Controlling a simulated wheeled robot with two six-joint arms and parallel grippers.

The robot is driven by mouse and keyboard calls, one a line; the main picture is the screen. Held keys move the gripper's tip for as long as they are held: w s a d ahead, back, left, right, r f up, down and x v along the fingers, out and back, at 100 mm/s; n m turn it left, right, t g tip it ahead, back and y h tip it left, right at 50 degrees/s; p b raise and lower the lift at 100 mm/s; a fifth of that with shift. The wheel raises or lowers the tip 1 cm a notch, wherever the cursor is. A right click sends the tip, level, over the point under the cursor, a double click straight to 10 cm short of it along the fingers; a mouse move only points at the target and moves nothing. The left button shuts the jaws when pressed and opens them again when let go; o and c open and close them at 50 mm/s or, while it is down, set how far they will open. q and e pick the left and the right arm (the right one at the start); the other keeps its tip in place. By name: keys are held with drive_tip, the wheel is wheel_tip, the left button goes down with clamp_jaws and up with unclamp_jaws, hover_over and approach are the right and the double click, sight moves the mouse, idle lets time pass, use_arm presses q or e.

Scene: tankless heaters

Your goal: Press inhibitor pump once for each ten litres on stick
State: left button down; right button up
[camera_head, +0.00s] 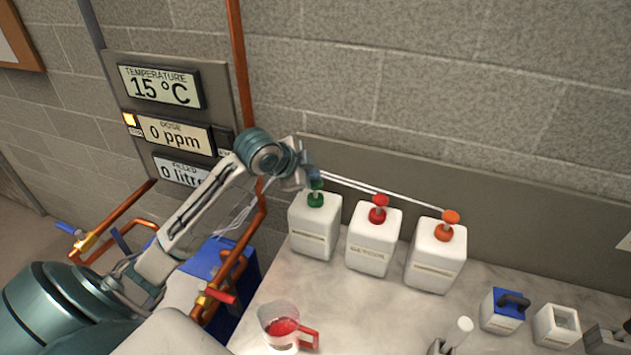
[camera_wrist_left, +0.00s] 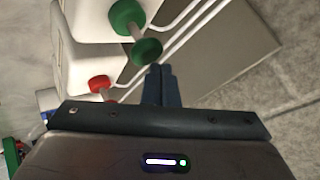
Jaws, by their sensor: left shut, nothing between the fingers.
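Three white pump bottles stand in a row on the counter, one with a green pump head (camera_head: 316,199), one with a red pump head (camera_head: 378,215) and one with an orange pump head (camera_head: 451,217). Their labels are too small to read. My left gripper (camera_head: 312,176) is shut and empty, just above the green head. In the left wrist view its closed fingertips (camera_wrist_left: 158,80) are close to the green head (camera_wrist_left: 146,50); I cannot tell whether they touch. No clearly marked stick is visible. My right gripper is not in view.
A wall panel reads TEMPERATURE 15 °C (camera_head: 160,88), 0 ppm (camera_head: 176,133) and 0 litres, partly hidden by my arm. An amber light (camera_head: 130,119) glows. A red-handled jug (camera_head: 280,324), a blue-topped container (camera_head: 503,311) and a white box (camera_head: 556,326) stand on the counter.

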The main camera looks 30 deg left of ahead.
use_arm(q)
drive_tip(key=shift+f+b, duration=0.35)
drive_tip(key=shift+f, duration=1)
idle(1.1)
drive_tip(key=shift+r+p, duration=1.75)
drive_tip(key=shift+p, duration=0.25)
wheel_tip(320, 180, up, 5)
drive_tip(key=p, duration=0.5)
